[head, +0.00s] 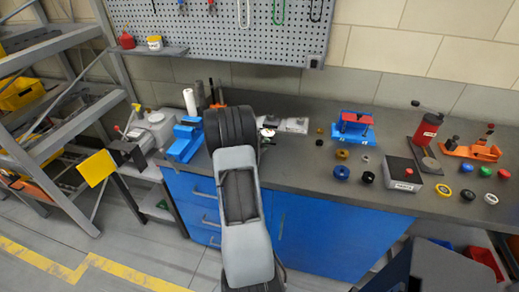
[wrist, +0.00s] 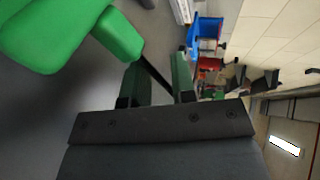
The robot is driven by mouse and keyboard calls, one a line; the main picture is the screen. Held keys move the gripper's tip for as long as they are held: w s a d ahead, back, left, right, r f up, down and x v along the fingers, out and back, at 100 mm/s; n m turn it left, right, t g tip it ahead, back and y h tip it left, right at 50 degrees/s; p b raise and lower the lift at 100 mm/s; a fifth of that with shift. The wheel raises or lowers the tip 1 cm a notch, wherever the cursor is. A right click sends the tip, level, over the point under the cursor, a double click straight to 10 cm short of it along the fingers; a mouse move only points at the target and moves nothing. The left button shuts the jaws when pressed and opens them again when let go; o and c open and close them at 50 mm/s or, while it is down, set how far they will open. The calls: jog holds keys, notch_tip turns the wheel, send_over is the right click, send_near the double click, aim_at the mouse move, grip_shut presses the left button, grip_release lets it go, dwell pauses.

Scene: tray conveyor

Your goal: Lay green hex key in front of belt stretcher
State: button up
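In the wrist view a bright green handle (wrist: 60,35) fills the upper left, close to the camera. A thin black shaft (wrist: 155,75) runs from it between my fingers; it looks like the green hex key. My gripper (wrist: 162,70) shows two green-padded fingers with a clear gap, wider than the shaft. I cannot tell whether the shaft touches a finger. In the head view my arm hides the gripper and key. The belt stretcher looks to be the blue-and-red device (head: 353,127) on the bench, right of my arm; it also shows small in the wrist view (wrist: 205,45).
The grey bench (head: 310,170) has small rings (head: 341,172) in front of the blue-and-red device. A blue vise (head: 184,140) stands left.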

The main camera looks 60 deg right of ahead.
jog(key=p+v, duration=0.2)
jog(key=v, duration=0.3)
jog(key=shift+a+r+p, duration=0.15)
jog(key=shift+r+p, duration=0.15)
jog(key=shift+p, duration=0.1)
jog(key=shift+w+a+r+p, duration=0.1)
jog(key=shift+w+a+p, duration=0.15)
jog(key=shift+a, duration=0.6)
jog(key=shift+r, duration=0.1)
notch_tip(320, 180, up, 7)
jog(key=a+p, duration=0.2)
jog(key=p, duration=0.5)
jog(key=shift+w+a, duration=0.25)
jog(key=shift+a, duration=0.1)
jog(key=shift+p, duration=0.35)
